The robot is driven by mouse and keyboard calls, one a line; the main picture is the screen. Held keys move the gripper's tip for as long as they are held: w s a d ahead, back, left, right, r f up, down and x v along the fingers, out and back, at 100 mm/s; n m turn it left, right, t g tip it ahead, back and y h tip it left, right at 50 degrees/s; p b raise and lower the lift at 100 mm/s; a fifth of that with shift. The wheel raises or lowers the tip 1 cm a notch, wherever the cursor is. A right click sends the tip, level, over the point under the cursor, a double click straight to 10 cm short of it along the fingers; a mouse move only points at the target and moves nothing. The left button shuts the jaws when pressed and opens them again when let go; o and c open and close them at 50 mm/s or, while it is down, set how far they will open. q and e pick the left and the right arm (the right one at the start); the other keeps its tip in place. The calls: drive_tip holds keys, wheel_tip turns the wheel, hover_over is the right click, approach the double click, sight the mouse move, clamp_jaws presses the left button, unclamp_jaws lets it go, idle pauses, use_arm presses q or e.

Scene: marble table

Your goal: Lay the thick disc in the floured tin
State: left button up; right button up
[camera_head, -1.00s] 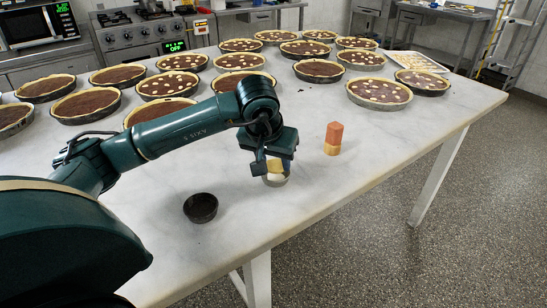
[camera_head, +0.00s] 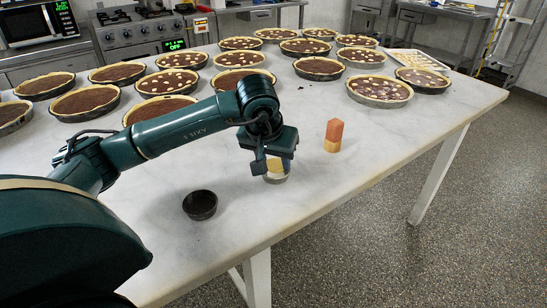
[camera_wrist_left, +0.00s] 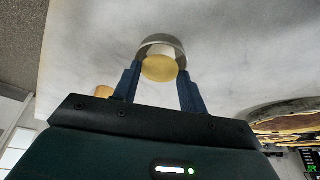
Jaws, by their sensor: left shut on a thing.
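My left gripper (camera_head: 277,168) is shut on a thick yellow disc, which shows between its two blue fingers in the left wrist view (camera_wrist_left: 160,68). A small round grey tin with a pale inside (camera_head: 275,180) stands on the marble table right below the gripper. In the left wrist view the disc overlaps the near part of this tin (camera_wrist_left: 164,41). I cannot tell whether the disc touches the tin or is just above it. A second small tin (camera_head: 200,206), dark inside, stands to the left, nearer the front edge. My right gripper is not in view.
Several chocolate tarts fill the back and left of the marble table (camera_head: 300,205). A tray (camera_head: 417,61) lies at the far right. The front right of the table is clear.

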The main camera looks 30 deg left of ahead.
sight(274, 167)
use_arm(q)
drive_tip(key=shift+f, duration=0.3)
drive_tip(key=shift+r, duration=0.2)
idle(0.4)
drive_tip(key=o, duration=0.8)
drive_tip(key=shift+c, duration=0.2)
drive_tip(key=shift+r+p, duration=1.65)
drive_tip(key=shift+r, duration=1.35)
